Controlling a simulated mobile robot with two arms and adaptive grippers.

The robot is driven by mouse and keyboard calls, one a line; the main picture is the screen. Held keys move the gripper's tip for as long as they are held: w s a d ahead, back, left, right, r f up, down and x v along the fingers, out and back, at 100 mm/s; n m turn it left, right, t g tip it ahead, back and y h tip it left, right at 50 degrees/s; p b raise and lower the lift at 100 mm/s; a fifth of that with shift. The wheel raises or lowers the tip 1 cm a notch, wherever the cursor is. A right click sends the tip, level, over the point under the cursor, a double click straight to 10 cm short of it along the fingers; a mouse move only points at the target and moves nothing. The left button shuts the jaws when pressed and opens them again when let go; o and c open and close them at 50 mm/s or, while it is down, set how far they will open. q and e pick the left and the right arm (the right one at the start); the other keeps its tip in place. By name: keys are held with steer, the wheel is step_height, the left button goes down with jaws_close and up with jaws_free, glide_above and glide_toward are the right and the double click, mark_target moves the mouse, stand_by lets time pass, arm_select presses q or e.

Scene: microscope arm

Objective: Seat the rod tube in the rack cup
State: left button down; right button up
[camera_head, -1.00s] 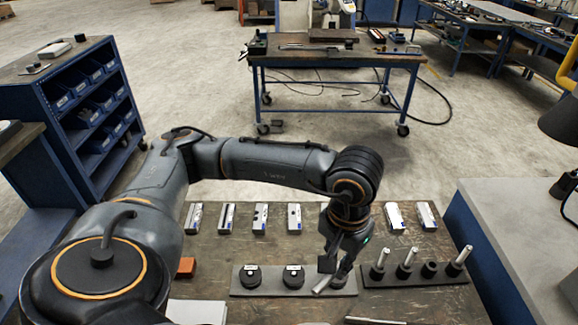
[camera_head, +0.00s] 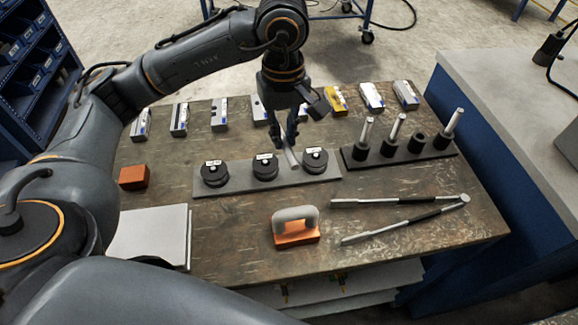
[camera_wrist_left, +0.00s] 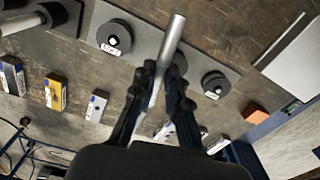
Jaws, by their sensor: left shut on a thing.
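My left gripper (camera_head: 290,143) points down over the grey plate with the round black pucks. It is shut on a silver rod tube (camera_head: 292,159), which sticks out below the fingers, slightly tilted. In the left wrist view the rod tube (camera_wrist_left: 172,40) extends from between the fingertips (camera_wrist_left: 160,70), between two pucks. The black rack (camera_head: 440,153) stands to the right. Its cups hold upright rods, except one empty cup (camera_head: 416,142), third from the left. The held rod tube is left of the rack, apart from it. My right gripper is not in view.
Three black pucks (camera_head: 215,173) sit on the grey plate (camera_head: 235,184). An orange block with a grey handle (camera_head: 296,225) and a long hinged tool (camera_head: 400,212) lie in front. Several small blocks (camera_head: 180,120) line the back. An orange block (camera_head: 134,177) is at left.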

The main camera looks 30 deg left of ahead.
arm_select(q)
steer(key=shift+w+a+r+n, duration=0.1)
steer(key=shift+w+a+n, duration=0.1)
steer(key=shift+w+n, duration=0.3)
steer(key=shift+w+a+r+n, duration=0.1)
steer(key=shift+w+a+n, duration=0.1)
steer(key=shift+n, duration=0.5)
steer(key=w+a+f, duration=0.2)
steer(key=w+f, duration=0.1)
steer(key=w+a+f+p, duration=0.1)
steer(key=w+a+f, duration=0.1)
steer(key=w, duration=0.2)
steer(key=w+a+f+p, duration=0.1)
steer(key=w+a+f, duration=0.1)
steer(key=w+f, duration=0.1)
steer(key=shift+w+a+f, duration=0.25)
steer(key=shift+w+f, duration=0.1)
steer(key=shift+w, duration=0.2)
steer(key=shift+w+a+f, duration=0.15)
steer(key=shift+w+f, duration=0.15)
steer(key=shift+f, duration=0.15)
step_height(320, 180, down, 2)
steer(key=shift+f+p, duration=0.1)
steer(key=shift+p, duration=0.6)
steer(key=shift+f, duration=0.35)
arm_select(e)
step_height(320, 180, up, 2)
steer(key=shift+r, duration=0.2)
